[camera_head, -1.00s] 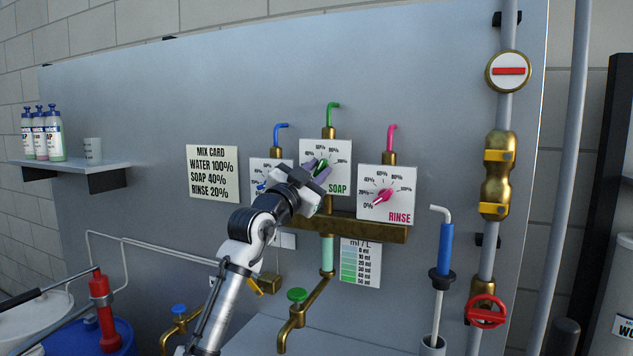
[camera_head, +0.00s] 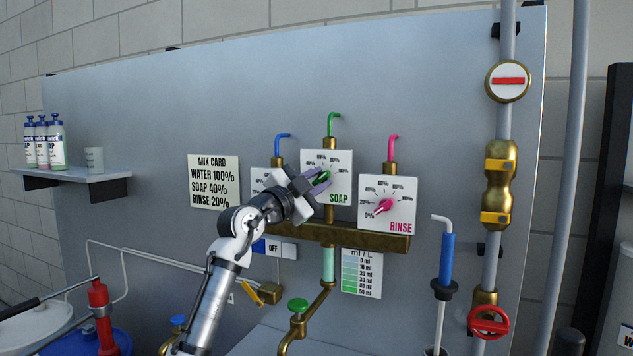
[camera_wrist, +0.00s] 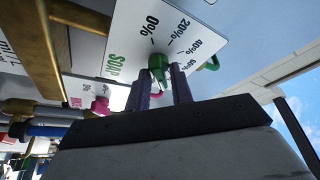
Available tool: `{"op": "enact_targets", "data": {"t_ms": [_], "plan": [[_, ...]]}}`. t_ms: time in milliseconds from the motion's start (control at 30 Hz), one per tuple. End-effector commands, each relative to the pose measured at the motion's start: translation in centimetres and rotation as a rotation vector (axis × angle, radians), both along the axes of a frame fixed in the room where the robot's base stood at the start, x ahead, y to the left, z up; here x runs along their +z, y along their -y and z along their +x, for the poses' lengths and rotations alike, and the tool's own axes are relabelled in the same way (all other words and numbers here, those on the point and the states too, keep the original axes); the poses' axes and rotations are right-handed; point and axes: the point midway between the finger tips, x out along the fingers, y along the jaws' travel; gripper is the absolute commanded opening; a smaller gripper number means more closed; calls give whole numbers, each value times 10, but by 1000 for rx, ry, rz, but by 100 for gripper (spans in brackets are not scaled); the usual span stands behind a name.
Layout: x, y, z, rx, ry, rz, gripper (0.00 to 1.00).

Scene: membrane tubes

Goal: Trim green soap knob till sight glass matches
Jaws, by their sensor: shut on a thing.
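The green soap knob (camera_head: 321,178) sits on the white SOAP dial plate (camera_head: 341,184) in the middle of the panel. My gripper (camera_head: 313,182) is shut on the knob from the lower left. In the wrist view the knob (camera_wrist: 157,63) shows between the tips of the two purple-grey fingers (camera_wrist: 160,82). The exact knob setting cannot be read. The sight glass (camera_head: 328,264) hangs below the brass manifold and looks pale green. The ml/L colour card (camera_head: 362,274) is beside it on the right, with bands from pale to darker green.
The pink RINSE knob (camera_head: 386,206) is to the right. The water dial (camera_head: 262,180) is partly hidden by my gripper. The mix card (camera_head: 213,182) reads soap 40%. A brass tap with a green handle (camera_head: 298,305) stands below, and an OFF switch (camera_head: 274,248) is left of the sight glass.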

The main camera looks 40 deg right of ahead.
Motion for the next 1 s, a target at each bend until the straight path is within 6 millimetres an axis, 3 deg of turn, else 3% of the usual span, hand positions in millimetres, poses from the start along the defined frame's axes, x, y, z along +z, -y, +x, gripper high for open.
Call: {"op": "enact_targets", "data": {"t_ms": [133, 167, 233, 633, 767, 1000], "plan": [[1, -1, 1, 3, 0, -3, 0], [1, -1, 1, 3, 0, -3, 24], [1, -1, 1, 3, 0, -3, 33], [-4, -9, -1, 2, -1, -3, 33], [-12, -30, -6, 2, 0, -3, 33], [-26, -82, -19, 3, 1, -4, 33]]}}
